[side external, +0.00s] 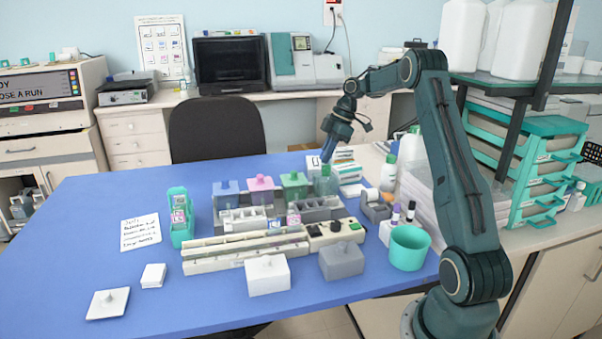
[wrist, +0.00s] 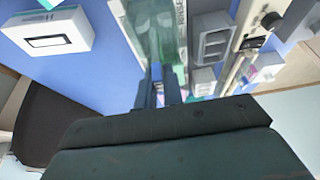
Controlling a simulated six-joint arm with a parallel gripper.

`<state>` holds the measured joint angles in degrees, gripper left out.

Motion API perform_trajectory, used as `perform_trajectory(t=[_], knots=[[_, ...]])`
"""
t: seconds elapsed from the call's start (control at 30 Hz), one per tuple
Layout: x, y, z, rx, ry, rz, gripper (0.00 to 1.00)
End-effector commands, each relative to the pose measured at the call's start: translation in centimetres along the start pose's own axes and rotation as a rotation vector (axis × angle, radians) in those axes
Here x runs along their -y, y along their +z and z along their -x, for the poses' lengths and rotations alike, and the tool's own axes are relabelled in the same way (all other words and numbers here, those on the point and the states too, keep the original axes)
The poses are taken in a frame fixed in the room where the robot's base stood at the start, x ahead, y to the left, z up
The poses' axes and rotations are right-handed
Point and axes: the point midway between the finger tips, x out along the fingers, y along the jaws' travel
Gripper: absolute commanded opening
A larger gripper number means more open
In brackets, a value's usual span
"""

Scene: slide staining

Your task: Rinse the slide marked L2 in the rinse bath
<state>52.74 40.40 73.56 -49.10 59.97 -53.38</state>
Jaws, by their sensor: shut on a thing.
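My gripper (side external: 327,152) points down over a clear green glass vessel (side external: 325,182), apparently the rinse bath, at the right end of the row of staining jars. In the wrist view my fingers (wrist: 158,92) are shut on a thin piece with a blue end (wrist: 157,72), apparently a slide. Its marking cannot be read. The green glass (wrist: 150,25) lies directly beyond the fingertips. I cannot tell how far the slide's lower end is inside it.
Blue, pink (side external: 261,189) and green (side external: 295,185) lidded jars stand left of the bath. Grey slotted racks (side external: 243,218) and a long cream tray (side external: 230,256) are in front. A teal cup (side external: 409,247) stands right. The blue table (side external: 90,215) is largely clear at left.

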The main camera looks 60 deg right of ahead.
Motion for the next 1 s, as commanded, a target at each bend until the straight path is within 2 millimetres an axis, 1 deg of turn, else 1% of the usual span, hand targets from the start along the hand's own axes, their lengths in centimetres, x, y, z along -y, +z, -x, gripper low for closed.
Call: perform_trajectory(t=[1.0], knots=[[0.0,2.0,-5.1,-0.001,0.0,0.001,0.0]])
